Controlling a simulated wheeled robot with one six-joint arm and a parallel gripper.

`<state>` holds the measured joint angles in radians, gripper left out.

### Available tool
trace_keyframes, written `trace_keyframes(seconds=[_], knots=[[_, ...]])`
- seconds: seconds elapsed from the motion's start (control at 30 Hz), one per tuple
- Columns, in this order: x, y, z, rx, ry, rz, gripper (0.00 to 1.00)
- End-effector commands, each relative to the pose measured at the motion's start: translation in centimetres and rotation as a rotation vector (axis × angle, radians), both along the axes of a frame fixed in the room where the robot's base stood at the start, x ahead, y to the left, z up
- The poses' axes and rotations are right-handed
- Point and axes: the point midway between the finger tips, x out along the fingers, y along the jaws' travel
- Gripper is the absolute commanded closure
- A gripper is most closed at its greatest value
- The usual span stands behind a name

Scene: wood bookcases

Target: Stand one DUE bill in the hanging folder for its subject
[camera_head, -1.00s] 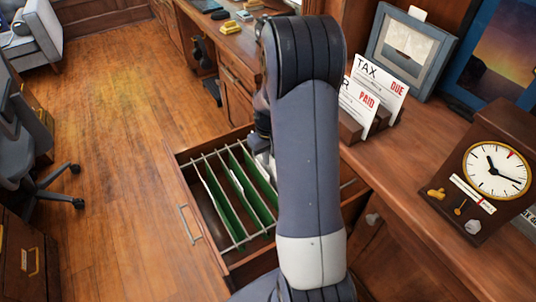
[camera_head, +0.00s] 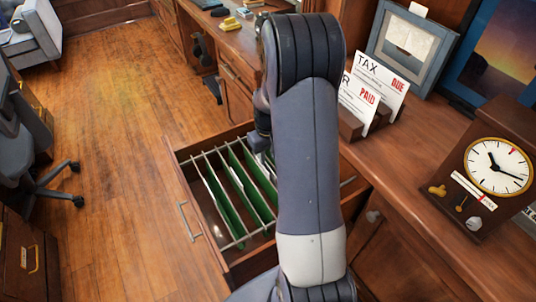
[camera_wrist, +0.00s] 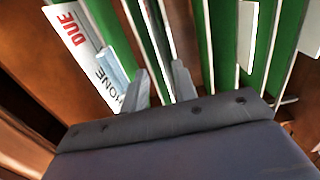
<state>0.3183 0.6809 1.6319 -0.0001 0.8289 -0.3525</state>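In the wrist view my gripper (camera_wrist: 158,84) is low among the hanging folders, its two fingers apart with a gap between them. A white bill marked DUE and PHONE (camera_wrist: 80,38) stands tilted at the left of the fingers, beside a green folder (camera_wrist: 138,22); I cannot tell which folder holds it. A TAX bill marked DUE (camera_head: 383,78) and a bill marked PAID (camera_head: 357,98) stand in a wooden holder (camera_head: 350,126) on the desk.
The desk top (camera_head: 410,150) carries a clock (camera_head: 497,165) and a grey picture frame (camera_head: 408,40). An office chair (camera_head: 35,165) stands to the left. The wooden floor (camera_head: 120,130) left of the drawer is clear.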

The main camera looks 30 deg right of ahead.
Motion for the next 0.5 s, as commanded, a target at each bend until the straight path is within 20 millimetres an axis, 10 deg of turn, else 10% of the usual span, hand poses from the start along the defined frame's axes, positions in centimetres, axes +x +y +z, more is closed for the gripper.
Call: trace_keyframes(seconds=[0.27, 0.5], knots=[[0.1, 0.0, 0.8, -0.001, -0.003, 0.0, 0.73], [0.1, 0.0, 5.4, -0.002, -0.006, 0.0, 0.73]])
